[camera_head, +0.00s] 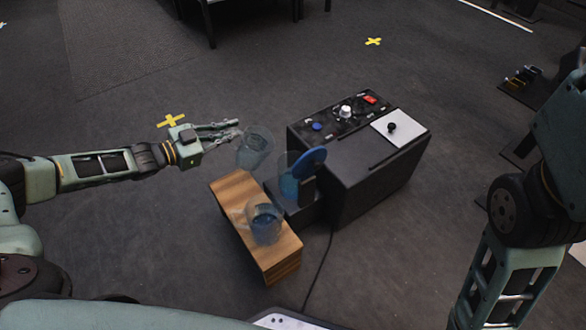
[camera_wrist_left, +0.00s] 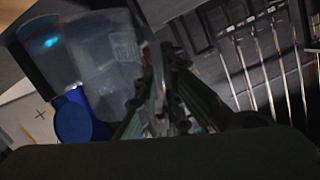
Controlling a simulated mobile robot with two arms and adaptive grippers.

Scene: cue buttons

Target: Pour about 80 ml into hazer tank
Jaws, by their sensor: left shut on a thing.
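My left gripper (camera_head: 236,130) is shut on a clear measuring cup (camera_head: 254,149), held in the air left of the hazer and a little tilted. The cup also shows in the left wrist view (camera_wrist_left: 105,62), with faint printed marks; I cannot tell how much liquid is in it. The hazer tank (camera_head: 289,187) is a clear vessel with blue liquid on the left side of the black hazer (camera_head: 375,178). Its round blue cap (camera_head: 311,162) stands raised beside it and shows in the left wrist view (camera_wrist_left: 73,118). My right gripper is outside both views.
A wooden block (camera_head: 281,256) stands in front of the tank, bearing a second clear container (camera_head: 264,224) with blue liquid. The hazer's top carries a blue button (camera_head: 317,126), a white knob (camera_head: 346,111) and a red switch (camera_head: 370,99). A cable runs along the floor.

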